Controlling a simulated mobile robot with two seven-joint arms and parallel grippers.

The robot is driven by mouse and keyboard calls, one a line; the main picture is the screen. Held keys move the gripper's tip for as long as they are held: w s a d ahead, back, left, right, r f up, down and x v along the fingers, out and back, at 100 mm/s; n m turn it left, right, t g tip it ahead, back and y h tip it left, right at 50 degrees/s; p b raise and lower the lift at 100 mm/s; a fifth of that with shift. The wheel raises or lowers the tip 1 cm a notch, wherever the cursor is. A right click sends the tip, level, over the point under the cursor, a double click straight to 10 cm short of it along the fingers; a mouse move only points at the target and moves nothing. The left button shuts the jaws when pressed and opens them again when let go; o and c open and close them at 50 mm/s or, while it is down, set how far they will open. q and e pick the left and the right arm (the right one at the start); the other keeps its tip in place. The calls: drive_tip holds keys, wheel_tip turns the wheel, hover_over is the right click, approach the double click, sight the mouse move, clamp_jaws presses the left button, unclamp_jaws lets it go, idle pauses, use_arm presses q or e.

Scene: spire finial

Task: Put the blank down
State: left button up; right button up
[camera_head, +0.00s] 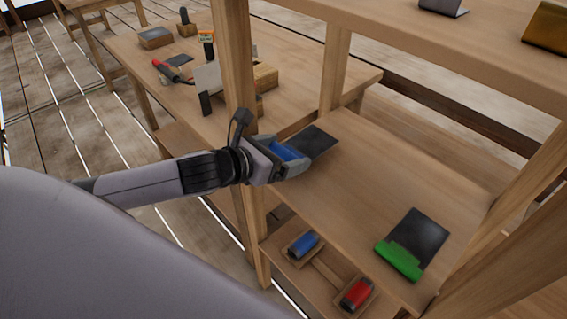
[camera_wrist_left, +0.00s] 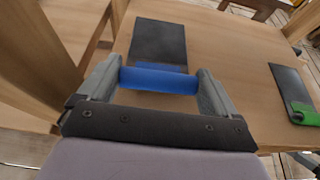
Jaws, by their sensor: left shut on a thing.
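The blank I hold is a dark flat plate (camera_head: 312,141) with a blue rolled edge. My left gripper (camera_head: 286,155) is shut on that blue edge, at the left end of the wooden shelf (camera_head: 365,190). In the left wrist view the blue roll (camera_wrist_left: 158,80) sits between the two fingers and the dark plate (camera_wrist_left: 158,42) reaches out beyond it. The plate lies over the shelf board; I cannot tell whether it touches. A similar dark plate with a green edge (camera_head: 400,261) lies on the shelf to the right. My right gripper is not in view.
Wooden posts (camera_head: 237,75) frame the shelf close to my left gripper. Below, a blue cylinder (camera_head: 303,244) and a red cylinder (camera_head: 356,294) sit in small trays. A workbench (camera_head: 315,75) with tools and blocks stands behind. The shelf middle is clear.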

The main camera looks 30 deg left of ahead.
use_arm(q)
wheel_tip(320, 180, down, 3)
drive_tip(key=shift+f, duration=0.1)
drive_tip(key=o, duration=1.1)
drive_tip(key=shift+s, duration=0.1)
drive_tip(key=v, duration=1.1)
drive_tip(key=shift+s+r+b, duration=0.2)
drive_tip(key=shift+s+b, duration=0.15)
drive_tip(key=shift+b, duration=0.05)
